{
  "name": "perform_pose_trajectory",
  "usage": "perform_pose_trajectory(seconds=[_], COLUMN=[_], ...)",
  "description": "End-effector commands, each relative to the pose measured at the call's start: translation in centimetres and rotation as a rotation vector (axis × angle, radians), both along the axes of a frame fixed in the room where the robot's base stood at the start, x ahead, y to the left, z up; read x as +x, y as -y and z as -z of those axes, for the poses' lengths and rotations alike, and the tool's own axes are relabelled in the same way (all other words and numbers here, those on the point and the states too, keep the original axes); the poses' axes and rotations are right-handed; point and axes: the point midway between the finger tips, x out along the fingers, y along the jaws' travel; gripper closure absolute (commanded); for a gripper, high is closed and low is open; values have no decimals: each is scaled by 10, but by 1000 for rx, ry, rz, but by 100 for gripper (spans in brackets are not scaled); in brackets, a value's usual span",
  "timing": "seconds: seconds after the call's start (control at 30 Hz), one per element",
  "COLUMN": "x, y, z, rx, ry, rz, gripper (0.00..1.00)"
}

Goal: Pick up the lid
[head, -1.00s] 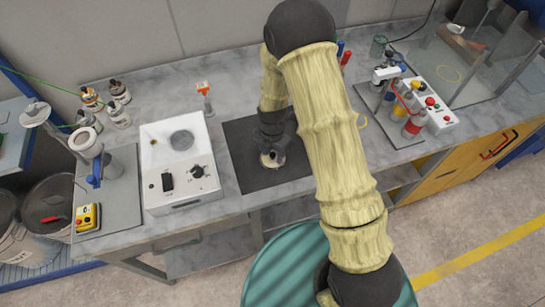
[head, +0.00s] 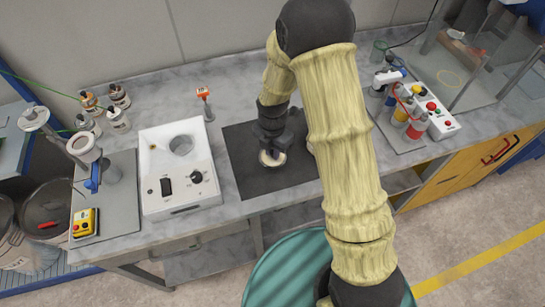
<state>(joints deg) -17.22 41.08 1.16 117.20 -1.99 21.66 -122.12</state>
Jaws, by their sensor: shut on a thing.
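The lid (head: 273,160) is a small, pale, round disc at the end of my gripper (head: 272,152). It is over the dark mat (head: 238,145) on the marble-look bench. My gripper points down and is shut on the lid. The fingers are small and dark, so their exact grip on the lid is hard to make out. I cannot tell how high the lid is above the mat.
A white box (head: 180,195) with a round well and a knob stands left of the mat. An orange-topped tool (head: 205,100) stands behind it. Several jars (head: 118,95) are at the back left. A control box (head: 430,112) and colored bottles (head: 417,128) stand right.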

Motion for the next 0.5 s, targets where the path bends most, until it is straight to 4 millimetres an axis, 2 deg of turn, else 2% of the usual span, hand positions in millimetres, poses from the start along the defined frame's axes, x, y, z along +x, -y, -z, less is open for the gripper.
perform_pose_trajectory(seconds=[0.23,0.33,0.5], x=[1,0,-1], y=[0,0,0], z=[-42,-52,-58], rx=[2,0,-2], ry=[4,1,-1], rz=[1,0,0], gripper=[100,100,100])
